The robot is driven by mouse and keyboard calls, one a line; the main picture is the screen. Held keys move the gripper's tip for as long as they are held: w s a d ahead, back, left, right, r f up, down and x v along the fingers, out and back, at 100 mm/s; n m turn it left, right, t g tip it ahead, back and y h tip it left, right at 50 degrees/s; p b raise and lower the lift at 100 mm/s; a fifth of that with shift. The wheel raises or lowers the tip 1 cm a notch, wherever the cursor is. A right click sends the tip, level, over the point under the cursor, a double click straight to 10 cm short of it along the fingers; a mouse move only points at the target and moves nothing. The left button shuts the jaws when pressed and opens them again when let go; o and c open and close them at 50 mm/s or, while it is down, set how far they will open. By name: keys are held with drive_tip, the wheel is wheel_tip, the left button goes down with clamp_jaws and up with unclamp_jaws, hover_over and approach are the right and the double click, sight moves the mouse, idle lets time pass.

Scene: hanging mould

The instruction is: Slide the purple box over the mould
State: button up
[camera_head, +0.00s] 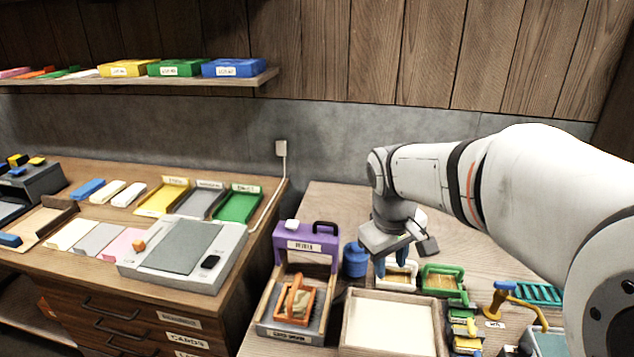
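The purple box (305,243), with a white label and a black handle on top, stands upright at the back of a grey-floored wooden tray (262,327). An orange frame-like piece with a handle and a tan block inside, apparently the mould (296,300), sits in that tray in front of the purple box, uncovered. My gripper (396,268) points down to the right of the purple box, over a small white bin (402,284). Its blue fingers look spread, with nothing seen between them. The fingertips partly overlap the bin, so contact there is unclear.
A blue jar (355,260) stands between the purple box and my gripper. A green bin (442,280) is to the right. A wide pale tray (389,322) lies in front. A tool rack (535,293) is at the far right. A second bench (90,205) stands left.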

drive_tip(key=w+a+r+n+h+p, duration=0.1)
drive_tip(key=w+a+r+n+p, duration=0.15)
drive_tip(key=w, duration=0.35)
drive_tip(key=w+a+r+n+p, duration=0.1)
drive_tip(key=w+a+n, duration=0.1)
drive_tip(key=w+a, duration=0.3)
drive_tip(key=n+h+p, duration=0.2)
drive_tip(key=n+p, duration=0.3)
drive_tip(key=n, duration=0.1)
approach(321, 222)
drive_tip(key=shift+m, duration=0.25)
drive_tip(key=x, duration=0.4)
drive_tip(key=d+p+x, duration=0.1)
drive_tip(key=x, duration=0.3)
drive_tip(key=shift+w+r, duration=0.1)
drive_tip(key=shift+c, duration=0.5)
drive_tip(key=shift+r, duration=0.1)
clamp_jaws()
drive_tip(key=shift+a, duration=0.1)
